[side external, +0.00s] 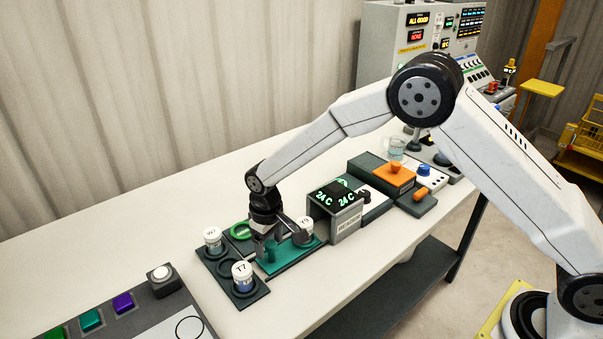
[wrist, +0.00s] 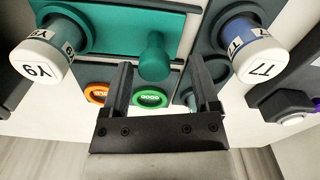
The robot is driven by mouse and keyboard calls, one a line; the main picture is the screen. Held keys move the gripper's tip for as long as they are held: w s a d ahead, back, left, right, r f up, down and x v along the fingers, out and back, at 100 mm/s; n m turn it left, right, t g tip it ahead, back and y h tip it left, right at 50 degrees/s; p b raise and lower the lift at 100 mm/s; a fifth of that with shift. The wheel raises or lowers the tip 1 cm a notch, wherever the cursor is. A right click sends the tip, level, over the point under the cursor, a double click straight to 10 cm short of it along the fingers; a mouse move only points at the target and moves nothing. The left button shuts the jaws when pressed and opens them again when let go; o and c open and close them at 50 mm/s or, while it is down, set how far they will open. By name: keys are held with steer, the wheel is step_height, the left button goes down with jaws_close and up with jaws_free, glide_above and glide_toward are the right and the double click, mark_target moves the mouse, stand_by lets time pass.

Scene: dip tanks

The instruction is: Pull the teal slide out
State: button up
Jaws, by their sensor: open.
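The teal slide (side external: 292,257) is a flat plate lying in a dark base, with its right end by the reader box (side external: 338,212). It also shows at the top of the wrist view (wrist: 115,22). A round teal knob (wrist: 154,58) stands up from it. A white-capped vial marked Y9 (wrist: 42,58) stands on the slide, also in the side view (side external: 304,225). My gripper (side external: 266,246) is low over the slide's left end. Its fingers are open (wrist: 161,72), one on each side of the knob in the wrist view, with gaps showing; I cannot tell the depth.
A white-capped vial (side external: 242,271) stands close in front of my gripper; another (side external: 213,238) stands behind left. A green ring (side external: 240,230) lies beside it. A button panel (side external: 120,315) is at front left. Orange-topped blocks (side external: 395,175) stand beyond the reader. The table's back left is clear.

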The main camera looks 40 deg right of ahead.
steer(key=shift+r, duration=0.1)
steer(key=shift+r, duration=3.8)
steer(key=shift+s+d+r, duration=0.15)
steer(key=shift+s+d, duration=0.1)
steer(key=shift+d, duration=0.15)
steer(key=s+d+m+t, duration=0.1)
steer(key=s+d, duration=0.6)
steer(key=s, duration=0.3)
steer(key=s+d+r+m+t, duration=0.1)
steer(key=s+d+m, duration=0.1)
steer(key=s+d, duration=0.6)
steer(key=s, duration=0.3)
steer(key=shift+r+t, duration=0.2)
steer(key=shift+t, duration=0.1)
